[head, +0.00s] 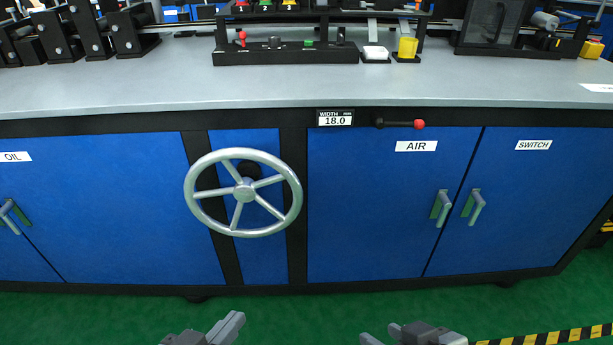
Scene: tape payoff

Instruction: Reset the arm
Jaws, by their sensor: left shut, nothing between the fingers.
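My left gripper (222,328) shows at the bottom edge, left of centre, in front of the cabinet and over the green floor. It is shut and empty, apart from everything. My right gripper (392,334) shows at the bottom edge, right of centre, also over the floor and touching nothing visible. Its lower part is cut off by the frame, so I cannot tell whether its fingers are open. The rest of both arms is out of view.
A grey handwheel (244,190) sticks out from the blue cabinet (370,220). A red-knobbed lever (418,124) sits under the grey worktop (180,85). Door handles (440,207) project at right. Machinery stands along the back. Green floor (300,315) is free in front.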

